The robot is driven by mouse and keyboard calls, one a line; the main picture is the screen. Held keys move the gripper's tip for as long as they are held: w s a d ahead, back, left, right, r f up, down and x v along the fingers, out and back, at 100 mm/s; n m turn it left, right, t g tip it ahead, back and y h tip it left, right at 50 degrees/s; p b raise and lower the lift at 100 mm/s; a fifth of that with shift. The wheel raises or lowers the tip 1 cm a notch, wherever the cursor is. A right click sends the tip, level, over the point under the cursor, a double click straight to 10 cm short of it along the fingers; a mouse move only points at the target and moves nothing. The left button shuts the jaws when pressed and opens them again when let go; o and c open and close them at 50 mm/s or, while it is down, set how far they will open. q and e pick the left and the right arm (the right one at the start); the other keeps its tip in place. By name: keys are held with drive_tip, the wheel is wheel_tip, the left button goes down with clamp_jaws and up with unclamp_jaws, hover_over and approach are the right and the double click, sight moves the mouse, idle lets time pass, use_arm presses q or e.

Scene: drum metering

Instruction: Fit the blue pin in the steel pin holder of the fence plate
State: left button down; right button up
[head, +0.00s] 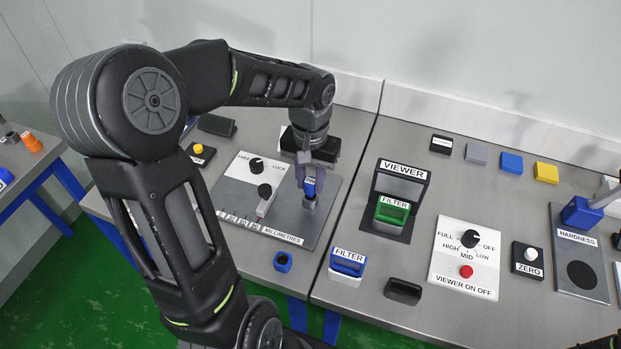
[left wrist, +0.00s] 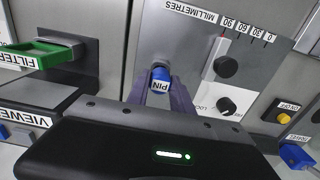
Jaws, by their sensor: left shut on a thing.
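The blue pin (head: 309,187), labelled PIN, stands upright at the right part of the grey fence plate (head: 318,222). My left gripper (head: 311,177) is shut on its upper part from above. The small steel pin holder (head: 309,203) shows directly below the pin; I cannot tell how deep the pin sits in it. In the left wrist view the blue pin (left wrist: 160,76) is between the fingers of my left gripper (left wrist: 166,98), with its PIN label showing. The holder is mostly hidden there.
On the fence plate are a black lock knob (head: 256,165) and a millimetre scale with another knob (head: 265,191). A small blue open socket (head: 283,262) stands in front of the plate. The viewer (head: 400,185) with a green filter (head: 392,212) stands to the right, beside a blue filter (head: 347,263).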

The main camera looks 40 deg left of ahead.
sight(311, 181)
use_arm(q)
drive_tip(key=shift+f+b, duration=0.85)
drive_tip(key=shift+f, duration=0.3)
drive_tip(key=c, duration=1)
unclamp_jaws()
drive_tip(key=shift+r, duration=0.1)
drive_tip(key=shift+c, duration=0.2)
drive_tip(key=shift+r, duration=0.25)
wheel_tip(311, 181, up, 7)
drive_tip(key=shift+r, duration=0.15)
